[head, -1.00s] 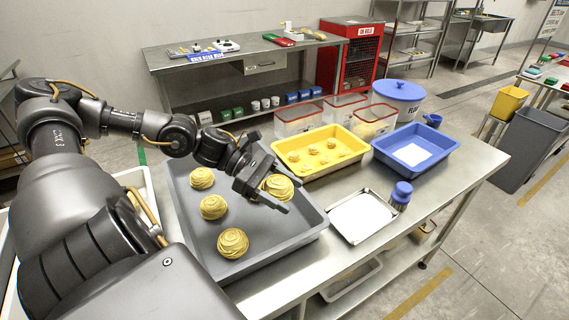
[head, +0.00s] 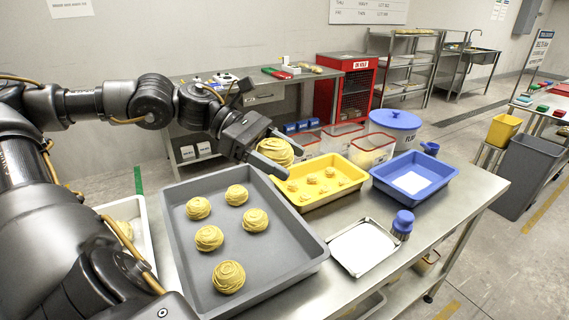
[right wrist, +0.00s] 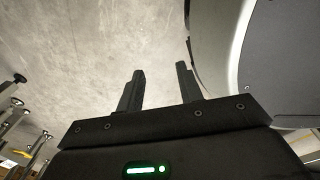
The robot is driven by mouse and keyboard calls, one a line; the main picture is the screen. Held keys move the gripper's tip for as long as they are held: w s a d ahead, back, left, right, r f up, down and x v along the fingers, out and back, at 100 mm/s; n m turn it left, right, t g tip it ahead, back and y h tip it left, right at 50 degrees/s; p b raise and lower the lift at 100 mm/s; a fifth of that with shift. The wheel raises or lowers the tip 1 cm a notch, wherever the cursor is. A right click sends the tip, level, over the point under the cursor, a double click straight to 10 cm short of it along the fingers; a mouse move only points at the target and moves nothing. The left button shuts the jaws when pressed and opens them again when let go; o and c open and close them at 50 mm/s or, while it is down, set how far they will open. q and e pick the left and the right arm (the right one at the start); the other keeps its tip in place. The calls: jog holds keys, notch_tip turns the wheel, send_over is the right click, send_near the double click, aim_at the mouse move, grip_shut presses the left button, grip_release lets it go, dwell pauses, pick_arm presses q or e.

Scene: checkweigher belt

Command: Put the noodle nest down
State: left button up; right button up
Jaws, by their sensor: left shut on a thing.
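My left gripper (head: 280,154) is shut on a yellow noodle nest (head: 274,150) and holds it in the air. In the head view they appear over the far right corner of the grey tray (head: 296,244), by the yellow tray. Several other coiled nests lie apart in the grey tray, one near its front (head: 228,277) and one on its right side (head: 255,220). The fingers partly cover the held nest. My right gripper (right wrist: 160,72) shows in the right wrist view with its fingers apart and nothing between them, above bare floor.
A yellow tray (head: 312,202) with several small pieces stands right of the grey tray. Beyond are a blue tray (head: 443,195), clear red-rimmed bins and a white tub (head: 394,128). A metal tray (head: 361,269) and blue-topped shaker (head: 402,224) stand in front.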

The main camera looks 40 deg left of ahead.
pick_arm(q)
jog(key=w+d+f+n+t+p, duration=0.1)
jog(key=w+d+f+p, duration=0.1)
jog(key=d+p, duration=0.3)
jog(key=w+d+f+n+t+y+p, duration=0.1)
jog(key=d+p, duration=0.5)
jog(key=p, duration=0.8)
jog(key=shift+w+d+f+n+t+y, duration=0.3)
jog(key=shift+w+f+n, duration=0.1)
jog(key=shift+w+f, duration=0.65)
pick_arm(e)
jog(key=a+r, duration=0.2)
jog(key=r, duration=0.7)
jog(key=a+r, duration=0.2)
jog(key=r, duration=0.7)
jog(key=shift+s+a+r+y, duration=0.25)
jog(key=shift+s+r+y, duration=0.05)
jog(key=shift+s+y, duration=0.15)
